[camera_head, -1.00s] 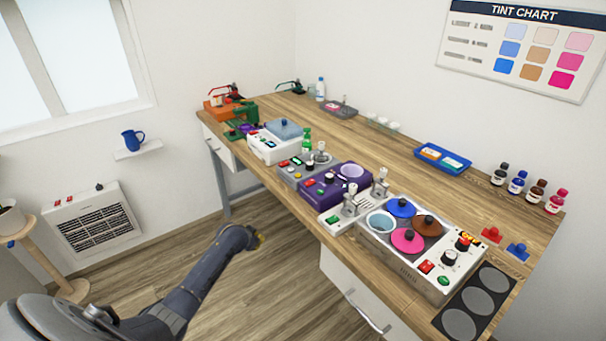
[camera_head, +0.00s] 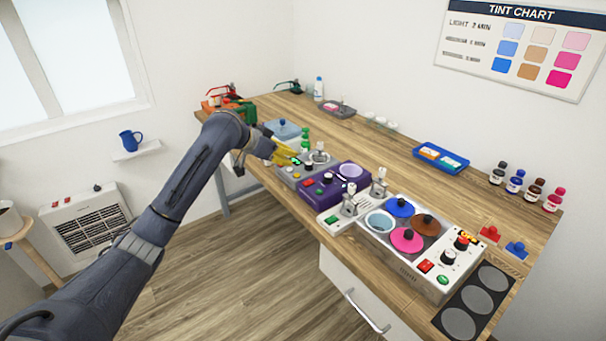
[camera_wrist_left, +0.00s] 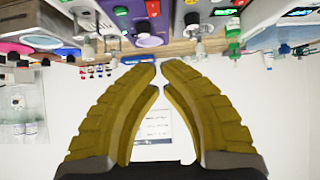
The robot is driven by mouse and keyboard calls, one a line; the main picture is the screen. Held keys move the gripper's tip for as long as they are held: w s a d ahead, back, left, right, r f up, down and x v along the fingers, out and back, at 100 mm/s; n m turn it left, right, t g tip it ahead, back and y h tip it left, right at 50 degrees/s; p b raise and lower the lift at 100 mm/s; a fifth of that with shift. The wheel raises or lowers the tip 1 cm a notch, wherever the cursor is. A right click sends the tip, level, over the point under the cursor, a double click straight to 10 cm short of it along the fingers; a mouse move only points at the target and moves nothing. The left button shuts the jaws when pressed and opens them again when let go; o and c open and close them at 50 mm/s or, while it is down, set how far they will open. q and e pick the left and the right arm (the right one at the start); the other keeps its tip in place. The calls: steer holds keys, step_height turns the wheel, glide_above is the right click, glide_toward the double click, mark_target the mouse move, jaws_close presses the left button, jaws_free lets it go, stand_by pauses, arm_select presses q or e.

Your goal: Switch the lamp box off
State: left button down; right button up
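No label marks the lamp box; a purple box (camera_head: 333,199) with a pale round disc on top, a red button and a black knob is a possible match. It also shows in the wrist view (camera_wrist_left: 148,41). My left gripper (camera_head: 291,157), with yellow fingers, is over the bench by the grey control box (camera_head: 288,176), left of the purple box. In the wrist view my left gripper (camera_wrist_left: 160,68) has its fingertips close together with nothing between them. It partly hides the white box with the blue-grey lid (camera_head: 283,129). My right gripper is out of view.
A white unit with coloured round lids (camera_head: 408,262) stands on the near right of the bench. A green bottle (camera_head: 305,138) stands close behind my left gripper. A blue tray (camera_head: 421,157) and several small bottles (camera_head: 515,183) are farther right.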

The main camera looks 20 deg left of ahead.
arm_select(q)
steer(key=shift+s+d+r, duration=0.15)
stand_by(0.3)
glide_above(310, 181)
steer(key=f, duration=0.6)
steer(key=shift+s, duration=0.2)
step_height(310, 181, down, 2)
steer(key=shift+w+f, duration=0.1)
steer(key=shift+w, duration=0.05)
steer(key=shift+w+f, duration=0.15)
steer(key=shift+f, duration=0.85)
